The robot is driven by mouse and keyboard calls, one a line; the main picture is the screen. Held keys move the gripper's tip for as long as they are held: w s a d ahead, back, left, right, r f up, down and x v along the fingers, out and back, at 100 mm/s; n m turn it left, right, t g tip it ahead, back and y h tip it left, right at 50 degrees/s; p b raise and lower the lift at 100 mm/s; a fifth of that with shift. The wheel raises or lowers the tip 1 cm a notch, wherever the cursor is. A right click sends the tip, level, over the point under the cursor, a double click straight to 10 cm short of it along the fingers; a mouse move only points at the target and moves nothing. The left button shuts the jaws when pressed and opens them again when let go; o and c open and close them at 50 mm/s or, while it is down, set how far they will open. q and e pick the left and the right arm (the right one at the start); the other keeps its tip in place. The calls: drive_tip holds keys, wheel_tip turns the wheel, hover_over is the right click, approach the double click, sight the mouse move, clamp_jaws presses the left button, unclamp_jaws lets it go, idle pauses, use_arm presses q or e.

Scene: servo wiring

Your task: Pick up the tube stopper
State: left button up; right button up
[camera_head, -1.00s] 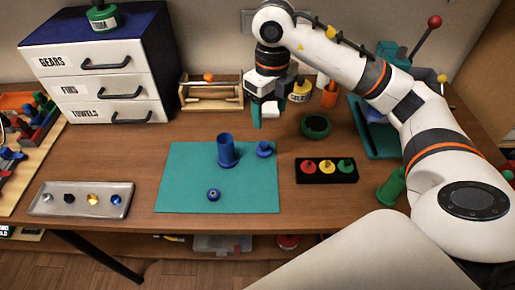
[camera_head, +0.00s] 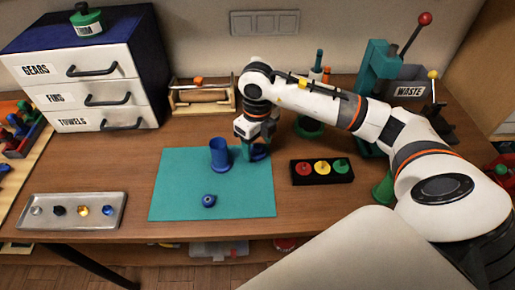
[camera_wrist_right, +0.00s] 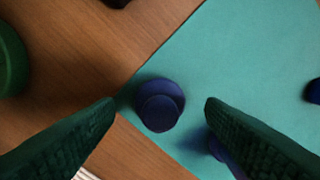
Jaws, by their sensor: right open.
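The tube stopper (camera_wrist_right: 160,106) is a dark blue round piece with a smaller disc on top. In the wrist view it is on the teal mat (camera_head: 176,203) near a corner. My right gripper (camera_head: 258,150) is open above it, with one green finger on each side in the wrist view (camera_wrist_right: 160,110). A gap shows between the stopper and both fingers. In the head view the gripper mostly hides the stopper. A blue tube (camera_head: 220,156) stands upright just left of the gripper. A small round blue piece (camera_head: 209,201) lies at the mat's front. My left gripper is not in view.
A black tray (camera_head: 296,180) with red, yellow and green pieces lies right of the mat. A green bowl (camera_head: 308,130) is behind it. A metal tray (camera_head: 112,221) with several small parts is at the left. The mat's front is mostly clear.

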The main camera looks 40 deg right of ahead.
drive_tip(key=shift+f, duration=0.8)
drive_tip(key=c, duration=1)
drive_tip(key=shift+r, duration=0.1)
